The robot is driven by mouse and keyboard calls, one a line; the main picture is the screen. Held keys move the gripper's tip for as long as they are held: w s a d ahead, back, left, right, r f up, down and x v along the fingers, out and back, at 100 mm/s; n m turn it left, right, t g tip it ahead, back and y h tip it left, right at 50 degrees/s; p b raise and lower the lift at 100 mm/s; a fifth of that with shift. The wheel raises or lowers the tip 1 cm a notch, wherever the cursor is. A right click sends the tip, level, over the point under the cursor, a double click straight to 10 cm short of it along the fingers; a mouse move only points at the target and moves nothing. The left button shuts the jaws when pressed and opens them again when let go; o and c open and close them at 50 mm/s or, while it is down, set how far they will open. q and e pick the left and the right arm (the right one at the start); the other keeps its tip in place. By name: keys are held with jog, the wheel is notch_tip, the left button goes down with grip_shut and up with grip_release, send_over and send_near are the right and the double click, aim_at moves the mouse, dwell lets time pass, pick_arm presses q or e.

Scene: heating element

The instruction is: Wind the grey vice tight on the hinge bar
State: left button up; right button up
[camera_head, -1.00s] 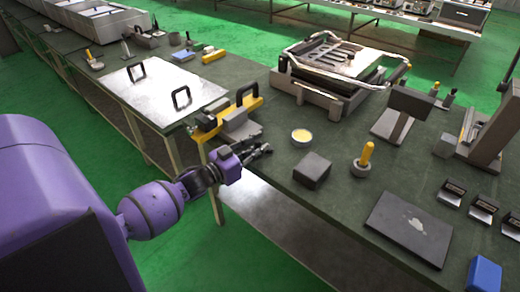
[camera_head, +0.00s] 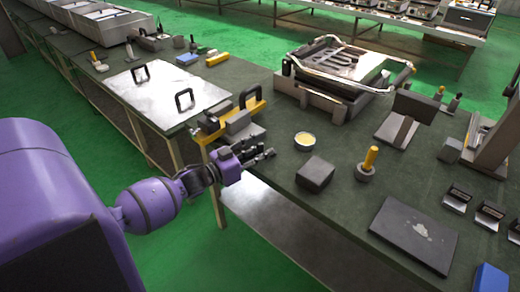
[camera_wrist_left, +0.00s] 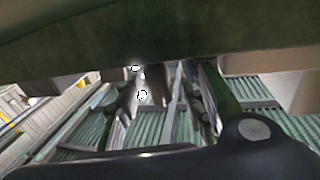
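The grey vice (camera_head: 237,122) sits at the near edge of the green-topped bench, against a yellow bar (camera_head: 254,108) with a black handle; which part is the hinge bar I cannot tell for sure. My left gripper (camera_head: 262,154) is just in front of and below the vice at the bench edge. Its dark fingers appear apart, with no held object visible. In the left wrist view the fingers (camera_wrist_left: 163,100) stand apart under a dark green edge, and what lies between them is unclear. Any contact with the vice's screw or handle is hidden. My right gripper is not in view.
A white plate (camera_head: 160,98) with two black handles lies left of the vice. To the right are a yellow-topped tin (camera_head: 305,141), a dark block (camera_head: 315,174) and a yellow-handled tool (camera_head: 368,161). A large metal press (camera_head: 340,75) stands behind. Floor is free before the bench.

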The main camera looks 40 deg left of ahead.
pick_arm(q)
jog(key=v, duration=1.2)
dwell(0.4)
